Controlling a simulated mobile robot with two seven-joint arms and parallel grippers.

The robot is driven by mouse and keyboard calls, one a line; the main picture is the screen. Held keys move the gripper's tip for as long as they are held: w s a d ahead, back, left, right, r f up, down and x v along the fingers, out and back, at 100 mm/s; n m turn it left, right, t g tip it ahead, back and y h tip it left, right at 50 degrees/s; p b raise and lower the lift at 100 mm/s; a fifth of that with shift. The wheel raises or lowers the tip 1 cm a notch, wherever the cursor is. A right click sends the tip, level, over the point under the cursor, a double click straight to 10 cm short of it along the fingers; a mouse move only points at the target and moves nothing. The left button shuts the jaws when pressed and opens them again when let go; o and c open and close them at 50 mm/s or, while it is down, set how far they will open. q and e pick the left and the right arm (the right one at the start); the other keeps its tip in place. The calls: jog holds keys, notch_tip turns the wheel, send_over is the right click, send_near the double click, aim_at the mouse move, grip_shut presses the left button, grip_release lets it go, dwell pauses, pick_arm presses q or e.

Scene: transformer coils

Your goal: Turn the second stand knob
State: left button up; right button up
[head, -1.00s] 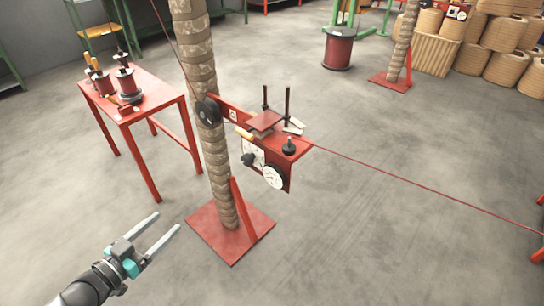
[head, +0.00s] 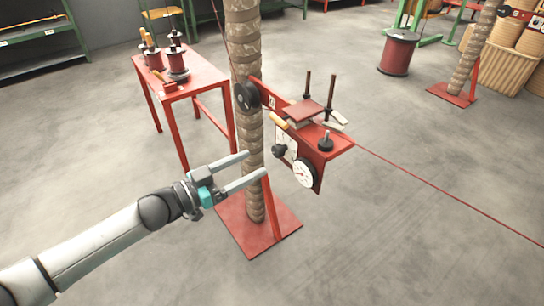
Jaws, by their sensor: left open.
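A red stand (head: 321,153) is fixed to a wrapped brown post (head: 244,50) in the middle. Its front panel carries a black knob (head: 279,151) and a white round dial (head: 305,173). A second black knob (head: 326,142) stands upright on its shelf. My left gripper (head: 257,164) is open and empty, its two fingers pointing right. In the picture its fingertips overlap the post's lower part, left of and a little below the panel knob. I cannot tell the depth gap. My right gripper is not in view.
A red table (head: 205,75) with several spools stands behind, left of the post. The post's red base plate (head: 280,222) lies on the floor. A red wire (head: 430,187) runs right from the stand. Another post (head: 473,55) stands far right. The front floor is clear.

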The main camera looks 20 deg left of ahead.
aim_at(275, 153)
pick_arm(q)
jog(key=b+x, duration=0.1)
jog(key=x, duration=0.4)
jog(key=shift+b+x, duration=0.35)
jog(key=shift+x, duration=0.7)
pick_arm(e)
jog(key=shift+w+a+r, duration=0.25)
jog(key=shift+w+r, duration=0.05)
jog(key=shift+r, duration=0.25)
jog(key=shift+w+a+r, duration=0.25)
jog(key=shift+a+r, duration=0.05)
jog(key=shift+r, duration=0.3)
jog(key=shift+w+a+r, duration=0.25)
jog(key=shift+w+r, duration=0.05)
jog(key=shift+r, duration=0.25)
pick_arm(q)
grip_shut()
